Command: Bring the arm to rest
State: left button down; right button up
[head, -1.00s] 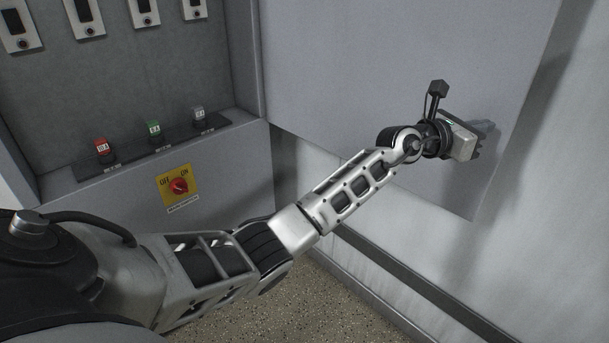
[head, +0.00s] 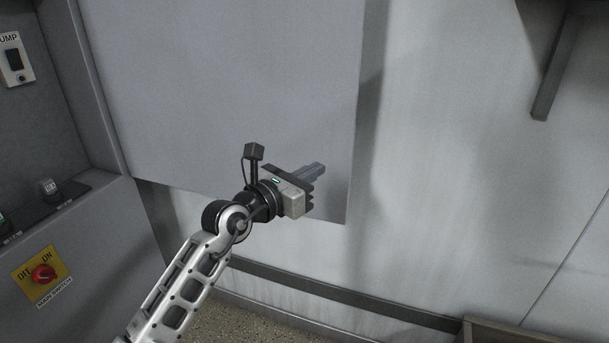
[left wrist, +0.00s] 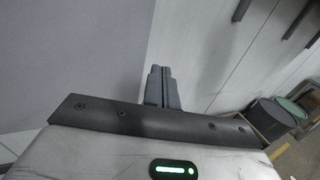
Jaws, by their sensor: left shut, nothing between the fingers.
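My left gripper (head: 314,170) is near the middle of the head view, at the end of my left arm, which comes up from the lower left. Its fingers point right and are shut with nothing between them. In the left wrist view, the shut fingers (left wrist: 161,88) stand side by side above the dark edge of the gripper body. The gripper is in front of the grey panel (head: 230,80), and I cannot tell the exact gap. My right gripper is not in view.
A cabinet with a red main switch (head: 43,273) on a yellow plate is at the left. A dark bracket (head: 555,65) is on the wall at the upper right. Round containers (left wrist: 272,115) stand at the right in the wrist view.

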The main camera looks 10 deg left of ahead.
pick_arm(q)
jog(key=s+a+f+m+g+y, duration=0.2)
jog(key=s+f+m+y, duration=0.1)
jog(key=s+f+m, duration=1.2)
jog(key=s+a+f+m+g+y, duration=0.1)
jog(key=s+f+m+g+y, duration=0.2)
jog(key=s+f+m, duration=1.2)
jog(key=shift+s+a+f+m+g, duration=0.3)
jog(key=shift+a+f+m, duration=0.15)
jog(key=shift+m, duration=0.75)
